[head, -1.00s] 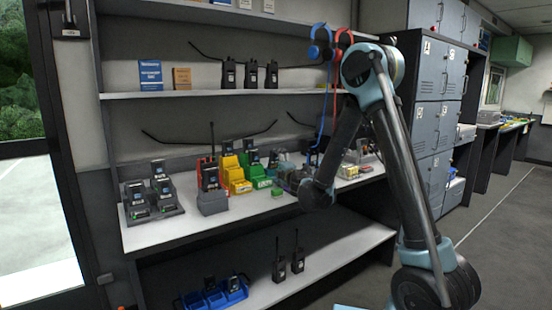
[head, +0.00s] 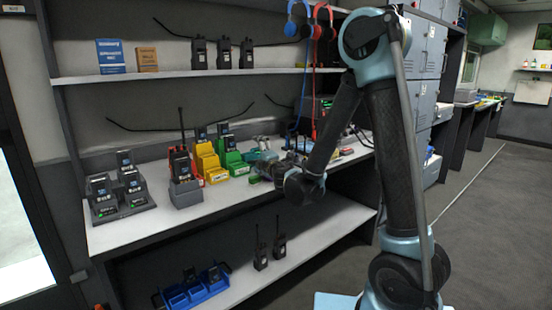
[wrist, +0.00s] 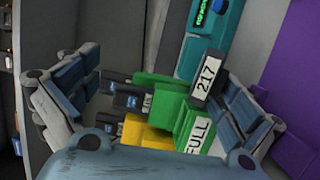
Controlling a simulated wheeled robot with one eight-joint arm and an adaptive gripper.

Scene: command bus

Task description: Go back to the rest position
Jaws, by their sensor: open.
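My gripper (wrist: 155,90) is open, with its two jointed fingers spread at the left and right of the wrist view. Nothing is held between them. Beyond the fingers are a green charger block (wrist: 160,92) with a "FULL" label, a yellow block (wrist: 145,133) and a dark tag marked "217" (wrist: 206,80). In the head view my arm reaches down from its raised elbow to the front edge of the workbench (head: 150,222). The fingers are hard to make out there.
The bench holds a grey charger with radios (head: 122,205), a radio in a grey stand (head: 184,190), and yellow (head: 208,160) and green chargers (head: 230,158). Blue (head: 291,80) and red cords hang beside my arm. Lockers (head: 425,60) stand behind. The floor at right (head: 490,230) is clear.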

